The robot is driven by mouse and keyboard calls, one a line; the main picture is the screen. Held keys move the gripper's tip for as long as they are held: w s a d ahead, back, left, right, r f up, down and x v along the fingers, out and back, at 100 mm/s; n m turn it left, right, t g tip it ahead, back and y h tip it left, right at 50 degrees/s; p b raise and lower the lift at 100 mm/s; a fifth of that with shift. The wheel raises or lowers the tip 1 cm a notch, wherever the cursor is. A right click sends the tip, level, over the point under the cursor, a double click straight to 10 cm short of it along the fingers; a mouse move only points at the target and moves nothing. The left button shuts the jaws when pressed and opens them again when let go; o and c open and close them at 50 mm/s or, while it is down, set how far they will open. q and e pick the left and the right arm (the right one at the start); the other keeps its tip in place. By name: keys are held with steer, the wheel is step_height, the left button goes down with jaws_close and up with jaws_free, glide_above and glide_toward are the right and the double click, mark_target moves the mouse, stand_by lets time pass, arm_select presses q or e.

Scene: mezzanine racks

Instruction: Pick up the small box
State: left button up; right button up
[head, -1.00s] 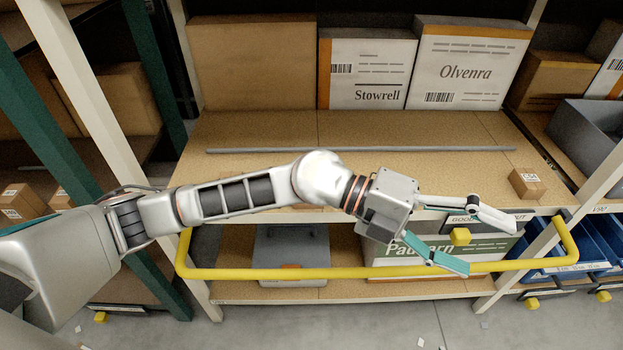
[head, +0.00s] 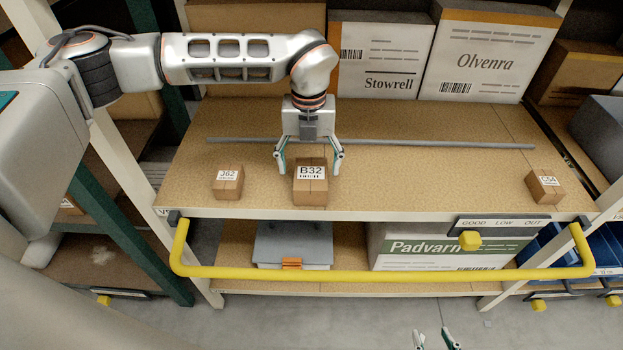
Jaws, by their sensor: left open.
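Three small brown cardboard boxes stand on the upper shelf in the head view. The box labelled B32 (head: 310,193) is in the middle, the smaller box labelled J62 (head: 228,184) is to its left, and the box labelled C54 (head: 544,187) is far right. My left gripper (head: 308,167) points down at the back of the B32 box. Its fingers are spread, one to each side of that box; I cannot tell whether they touch it. My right gripper (head: 435,340) shows only its two tips, apart and empty, at the bottom edge.
A grey rod (head: 430,144) lies across the shelf behind the boxes. Large cartons marked Stowrell (head: 380,60) and Olvenra (head: 487,55) stand at the back. A yellow rail (head: 350,274) runs along the front. The shelf between B32 and C54 is clear.

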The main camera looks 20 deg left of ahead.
mark_target(311, 174)
arm_select(q)
steer(key=f, duration=0.3)
steer(key=w+f, duration=0.1)
steer(key=f, duration=0.1)
steer(key=shift+f, duration=0.2)
steer(key=c, duration=1.3)
